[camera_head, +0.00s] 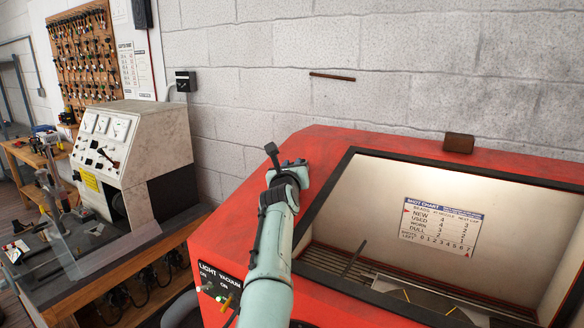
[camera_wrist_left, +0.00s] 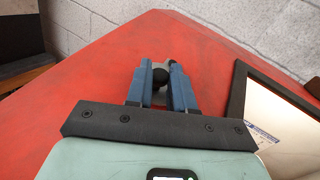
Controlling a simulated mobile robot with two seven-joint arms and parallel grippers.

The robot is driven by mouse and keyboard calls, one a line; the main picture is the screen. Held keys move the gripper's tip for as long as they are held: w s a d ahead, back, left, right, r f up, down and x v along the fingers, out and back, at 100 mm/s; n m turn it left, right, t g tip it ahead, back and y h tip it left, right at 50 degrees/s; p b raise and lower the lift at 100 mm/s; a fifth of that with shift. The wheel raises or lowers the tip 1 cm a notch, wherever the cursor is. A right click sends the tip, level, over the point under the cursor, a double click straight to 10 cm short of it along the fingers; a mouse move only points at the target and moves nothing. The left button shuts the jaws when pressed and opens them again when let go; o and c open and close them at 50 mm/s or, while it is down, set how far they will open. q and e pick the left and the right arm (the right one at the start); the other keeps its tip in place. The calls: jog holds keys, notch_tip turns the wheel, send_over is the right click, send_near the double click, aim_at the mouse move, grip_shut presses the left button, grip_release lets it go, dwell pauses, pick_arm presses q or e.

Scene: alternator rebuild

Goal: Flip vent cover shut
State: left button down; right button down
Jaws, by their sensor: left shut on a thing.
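My left gripper (camera_head: 298,165) reaches over the top of the red cabinet, near its back left. In the left wrist view, its two blue fingers (camera_wrist_left: 161,78) are shut on a round black knob (camera_wrist_left: 160,78). A small grey metal piece shows between the fingers around the knob. It may be part of the vent cover, but the fingers hide most of it, and I cannot tell how far it is turned. In the head view the gripper itself covers the knob. My right gripper is not in view.
The red cabinet (camera_head: 340,140) has a framed opening with a lit interior and a shot chart (camera_head: 440,222). A brown block (camera_head: 459,143) sits at its back edge. A grey test bench (camera_head: 130,145) stands left. The block wall (camera_head: 300,60) is close behind.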

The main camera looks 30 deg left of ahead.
pick_arm(q)
jog(key=c, duration=1)
grip_release()
jog(key=shift+w+d, duration=0.1)
jog(key=shift+s+d+f+b, duration=0.15)
jog(key=shift+s+d+b, duration=0.15)
jog(key=shift+s, duration=0.2)
jog(key=b+v, duration=0.3)
jog(key=v, duration=0.7)
jog(key=shift+s+d+b, duration=0.2)
jog(key=shift+s+b, duration=0.15)
jog(key=shift+b, duration=0.05)
jog(key=shift+s+d, duration=0.2)
jog(key=shift+s, duration=0.5)
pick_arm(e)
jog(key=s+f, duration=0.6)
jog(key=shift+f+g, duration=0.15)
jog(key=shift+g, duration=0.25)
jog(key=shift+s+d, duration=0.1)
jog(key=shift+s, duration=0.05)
